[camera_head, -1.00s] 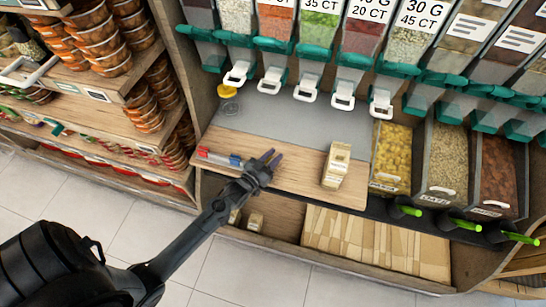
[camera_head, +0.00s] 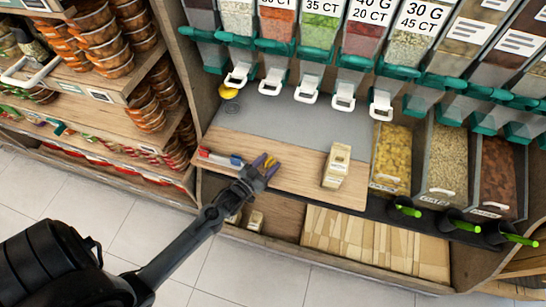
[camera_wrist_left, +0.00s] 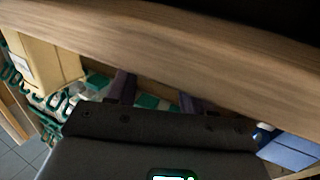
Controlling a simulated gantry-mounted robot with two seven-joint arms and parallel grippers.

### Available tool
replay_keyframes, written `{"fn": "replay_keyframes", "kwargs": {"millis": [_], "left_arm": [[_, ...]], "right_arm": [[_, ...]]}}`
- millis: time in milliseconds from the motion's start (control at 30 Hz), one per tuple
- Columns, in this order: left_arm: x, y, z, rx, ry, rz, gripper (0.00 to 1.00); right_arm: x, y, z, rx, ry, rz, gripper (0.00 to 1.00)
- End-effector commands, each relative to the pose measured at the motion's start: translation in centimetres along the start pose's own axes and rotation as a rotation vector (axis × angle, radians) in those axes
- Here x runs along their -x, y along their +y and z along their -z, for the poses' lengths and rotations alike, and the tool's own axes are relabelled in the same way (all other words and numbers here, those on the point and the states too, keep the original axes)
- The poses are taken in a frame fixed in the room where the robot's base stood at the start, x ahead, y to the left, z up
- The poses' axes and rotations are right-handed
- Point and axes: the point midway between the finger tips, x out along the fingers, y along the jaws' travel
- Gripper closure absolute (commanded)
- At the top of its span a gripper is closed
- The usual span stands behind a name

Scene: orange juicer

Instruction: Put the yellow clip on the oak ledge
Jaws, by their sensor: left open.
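The oak ledge (camera_head: 300,180) is the light wooden board in front of the grey surface. Its wood also spans the left wrist view (camera_wrist_left: 200,50), close to the fingers. My left gripper (camera_head: 266,164) is at the front part of the ledge, left of the cream carton, with its fingers apart. The fingers also show in the left wrist view (camera_wrist_left: 155,95). A small yellow patch (camera_head: 269,161) shows between the fingers in the head view; it may be the yellow clip, but it is too small to be sure. No hold on it shows. My right gripper is not in view.
The cream carton (camera_head: 337,166) stands on the ledge to the right. Red and blue markers (camera_head: 220,158) lie to the left. A yellow round item (camera_head: 228,92) sits at the back left. Dispensers with white handles hang behind, and food bins (camera_head: 391,155) stand at the right.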

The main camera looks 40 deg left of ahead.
Motion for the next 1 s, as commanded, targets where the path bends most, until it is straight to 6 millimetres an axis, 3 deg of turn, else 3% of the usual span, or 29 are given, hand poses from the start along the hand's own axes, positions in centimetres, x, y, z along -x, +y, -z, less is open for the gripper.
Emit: {"fn": "replay_keyframes", "kwargs": {"millis": [200, 400, 667, 867, 1000], "left_arm": [[4.3, 0.0, 0.0, 0.0, -0.004, 0.0, 0.49], [7.1, 0.0, 0.0, 0.0, -0.001, 0.0, 0.49], [8.2, 0.6, 0.2, -0.004, -0.055, -0.006, 0.49], [7.9, 2.9, 0.8, -0.023, -0.268, -0.029, 0.49], [9.2, 5.2, 1.6, -0.049, -0.49, -0.057, 0.49]], "right_arm": [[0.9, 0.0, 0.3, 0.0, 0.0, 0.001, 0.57], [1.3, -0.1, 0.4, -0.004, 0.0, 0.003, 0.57], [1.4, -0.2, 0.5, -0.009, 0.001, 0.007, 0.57], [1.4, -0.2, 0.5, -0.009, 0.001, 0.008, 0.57], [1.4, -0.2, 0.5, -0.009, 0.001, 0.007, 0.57]]}}
